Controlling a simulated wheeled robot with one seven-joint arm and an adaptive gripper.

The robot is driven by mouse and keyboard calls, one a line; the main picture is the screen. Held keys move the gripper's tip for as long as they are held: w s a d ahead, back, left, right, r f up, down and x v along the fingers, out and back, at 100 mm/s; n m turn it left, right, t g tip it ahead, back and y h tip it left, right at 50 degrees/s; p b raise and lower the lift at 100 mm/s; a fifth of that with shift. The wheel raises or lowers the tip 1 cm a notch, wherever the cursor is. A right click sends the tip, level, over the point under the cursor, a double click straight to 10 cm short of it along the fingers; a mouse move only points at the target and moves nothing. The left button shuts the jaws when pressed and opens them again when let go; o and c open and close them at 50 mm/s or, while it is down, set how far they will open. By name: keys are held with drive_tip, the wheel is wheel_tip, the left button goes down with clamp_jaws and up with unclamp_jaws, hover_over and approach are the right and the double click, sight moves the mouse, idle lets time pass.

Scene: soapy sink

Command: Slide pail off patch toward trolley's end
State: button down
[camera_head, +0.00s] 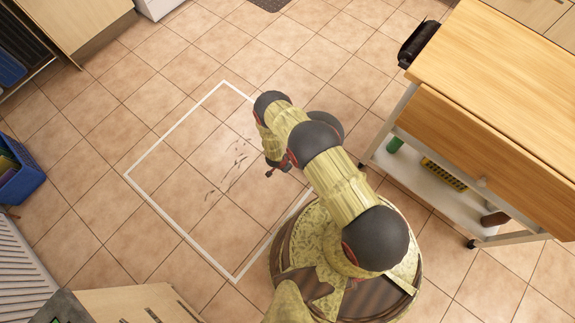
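My arm reaches down over a white-outlined square patch (182,232) on the tiled floor. My gripper (277,169) is small and dark, low over the right part of the patch. Its fingers are too small and partly covered by my arm to tell open from shut. I see no pail; my arm and body cover part of the patch's right side. The trolley (500,75) stands at the right, with a wooden top, a drawer and a white lower shelf.
Dark streaks (236,165) mark the floor inside the outline. A blue crate (22,182) and a white radiator (18,265) are at the left edge. The trolley's lower shelf holds a green item (394,145) and a yellow item (444,173). Floor left of the patch is clear.

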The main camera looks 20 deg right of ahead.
drive_tip(key=w+d+f+b, duration=0.2)
drive_tip(key=d+f+b, duration=0.1)
drive_tip(key=d+f, duration=0.1)
drive_tip(key=shift+w+d+f, duration=0.35)
drive_tip(key=shift+d+f, duration=0.05)
drive_tip(key=shift+f, duration=0.25)
